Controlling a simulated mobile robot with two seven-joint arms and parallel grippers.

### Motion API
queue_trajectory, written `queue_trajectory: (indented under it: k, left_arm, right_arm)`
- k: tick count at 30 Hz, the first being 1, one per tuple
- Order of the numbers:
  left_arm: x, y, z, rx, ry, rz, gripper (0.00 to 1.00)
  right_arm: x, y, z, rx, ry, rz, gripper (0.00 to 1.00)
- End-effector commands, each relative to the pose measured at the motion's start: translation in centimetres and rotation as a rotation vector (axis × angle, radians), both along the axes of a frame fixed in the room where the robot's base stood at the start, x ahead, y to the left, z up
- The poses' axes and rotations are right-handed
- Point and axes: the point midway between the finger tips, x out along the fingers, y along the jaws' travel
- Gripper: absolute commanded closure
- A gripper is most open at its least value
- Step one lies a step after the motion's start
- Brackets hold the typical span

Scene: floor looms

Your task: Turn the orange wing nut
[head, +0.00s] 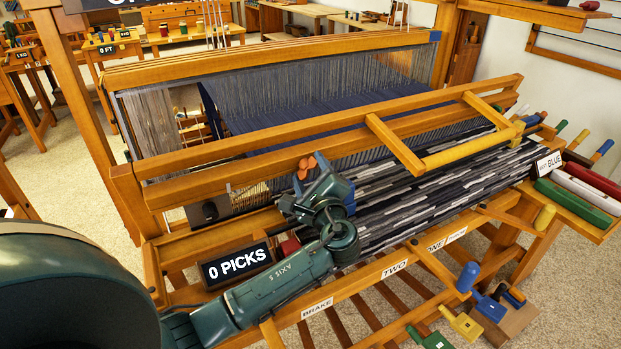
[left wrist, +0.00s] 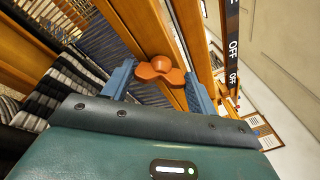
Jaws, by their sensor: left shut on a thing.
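The orange wing nut (head: 307,165) sits at the front left part of the wooden loom, near the beam, and is partly hidden by my gripper. In the left wrist view the wing nut (left wrist: 161,70) shows its two lobes and rounded hub between blue-grey fingers. My left gripper (head: 318,176) is shut on the wing nut, with one finger on either side of it. My arm reaches it from the lower left. My right gripper is in neither view.
The loom's dark striped cloth (head: 430,190) lies right of my gripper. A "0 PICKS" sign (head: 236,265) stands close beside my forearm. Colored shuttles (head: 578,200) lie on a right-hand shelf.

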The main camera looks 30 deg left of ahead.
Motion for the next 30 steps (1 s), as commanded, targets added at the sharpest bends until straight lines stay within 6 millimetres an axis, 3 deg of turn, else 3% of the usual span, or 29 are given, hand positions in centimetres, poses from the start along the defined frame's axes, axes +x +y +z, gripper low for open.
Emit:
queue_trajectory:
  k: [10,30]
  left_arm:
    - [-0.1,0.1,-0.5,-0.116,-0.195,-0.05,0.65]
    - [-0.1,0.1,-0.2,-0.168,-0.283,-0.074,0.65]
  right_arm:
    - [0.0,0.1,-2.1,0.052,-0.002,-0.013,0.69]
    - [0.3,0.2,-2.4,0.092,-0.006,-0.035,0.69]
